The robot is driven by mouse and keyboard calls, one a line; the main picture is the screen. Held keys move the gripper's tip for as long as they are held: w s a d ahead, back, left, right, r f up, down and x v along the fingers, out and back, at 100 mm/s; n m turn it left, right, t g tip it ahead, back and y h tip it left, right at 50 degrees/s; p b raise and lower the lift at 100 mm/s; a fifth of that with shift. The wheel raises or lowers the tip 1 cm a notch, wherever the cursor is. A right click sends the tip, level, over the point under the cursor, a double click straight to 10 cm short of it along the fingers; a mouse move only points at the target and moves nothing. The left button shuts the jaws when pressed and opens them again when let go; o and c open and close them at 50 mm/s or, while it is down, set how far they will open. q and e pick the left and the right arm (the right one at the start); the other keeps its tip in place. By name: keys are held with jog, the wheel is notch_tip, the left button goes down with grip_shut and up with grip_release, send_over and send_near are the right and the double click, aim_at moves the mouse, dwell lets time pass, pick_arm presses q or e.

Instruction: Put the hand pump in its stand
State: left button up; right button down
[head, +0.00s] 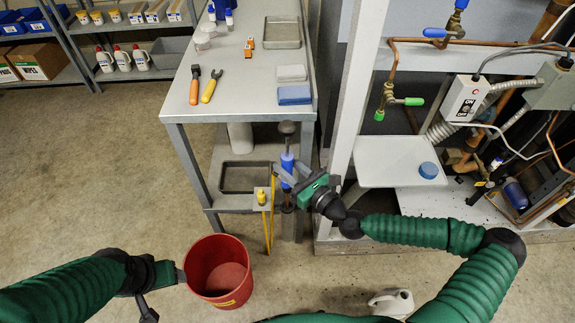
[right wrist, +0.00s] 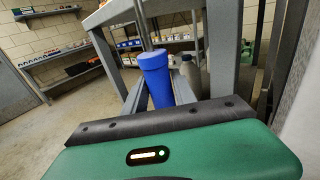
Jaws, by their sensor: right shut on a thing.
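The hand pump (head: 287,163) has a blue barrel and a dark handle on top. It is upright in front of the workbench's right end. My right gripper (head: 288,180) is shut on its barrel. The blue barrel (right wrist: 156,82) and its thin rod also show in the right wrist view, between the fingers. A tall yellow-legged piece (head: 268,230) with a small pale top plate and a yellow knob is just left of the pump; I cannot tell if it is the stand. The pump's lower end is partly hidden. My left gripper (head: 166,291) is open and empty at the lower left.
A red bucket (head: 219,270) stands on the floor between my arms. The grey workbench (head: 240,100) carries pliers, cloths and a tray. A white shelf (head: 390,162) and pipework are at the right. A white jug (head: 392,302) is on the floor. Open floor lies left.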

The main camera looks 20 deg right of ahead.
aim_at(287, 186)
jog(key=shift+f+b, duration=1.25)
jog(key=shift+f, duration=0.25)
jog(key=shift+f+b, duration=2.2)
jog(key=shift+f, duration=0.1)
jog(key=shift+f+b, duration=1.05)
jog(key=shift+f, duration=0.1)
